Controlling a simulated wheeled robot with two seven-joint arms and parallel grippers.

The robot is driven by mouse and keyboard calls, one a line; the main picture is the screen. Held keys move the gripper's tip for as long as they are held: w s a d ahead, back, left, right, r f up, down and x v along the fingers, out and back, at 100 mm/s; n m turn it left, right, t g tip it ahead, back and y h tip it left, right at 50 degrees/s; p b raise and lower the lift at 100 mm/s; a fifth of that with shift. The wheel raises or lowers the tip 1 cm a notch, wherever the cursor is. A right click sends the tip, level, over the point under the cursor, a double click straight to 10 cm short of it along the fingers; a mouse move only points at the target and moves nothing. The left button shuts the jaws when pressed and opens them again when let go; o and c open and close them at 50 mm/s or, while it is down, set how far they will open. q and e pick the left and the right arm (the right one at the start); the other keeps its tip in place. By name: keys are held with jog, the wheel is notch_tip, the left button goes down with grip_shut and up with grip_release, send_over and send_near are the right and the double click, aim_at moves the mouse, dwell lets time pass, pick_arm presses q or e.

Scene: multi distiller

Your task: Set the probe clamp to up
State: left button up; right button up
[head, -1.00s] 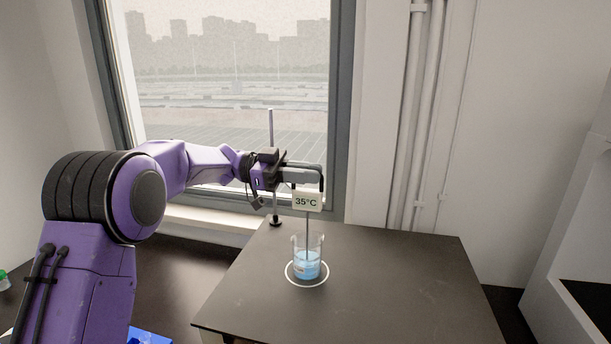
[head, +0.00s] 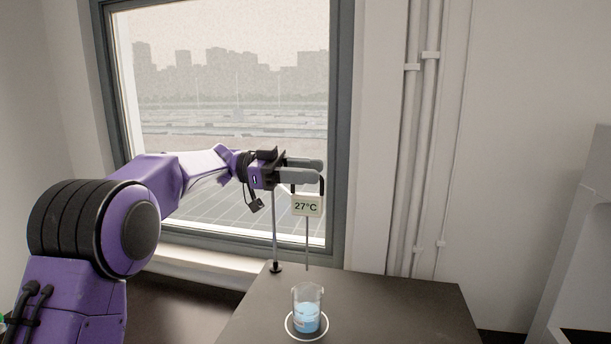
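The probe clamp is a black bracket (head: 322,186) on an upright metal stand rod (head: 275,232), with a white display (head: 306,205) reading 27°C. A thin probe (head: 307,245) hangs from it, its tip above a glass beaker (head: 307,309) of blue liquid and clear of it. My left gripper (head: 303,169) is at the top of the bracket, with its two grey fingers one above the other and close together. It appears shut on the bracket, though the fingers partly hide the contact. My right gripper is not in view.
The beaker stands in a white ring on a dark table (head: 400,310). The table is clear to the right of the beaker. A window (head: 220,100) is behind the stand, and pipes (head: 421,130) run up the wall.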

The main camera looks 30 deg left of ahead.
pick_arm(q)
jog(key=shift+w+f, duration=0.1)
jog(key=shift+f, duration=0.05)
jog(key=shift+a+f, duration=0.1)
jog(key=shift+a, duration=0.05)
jog(key=b+v, duration=0.3)
jog(key=v, duration=0.7)
jog(key=shift+b, duration=0.3)
jog(key=shift+a, duration=0.15)
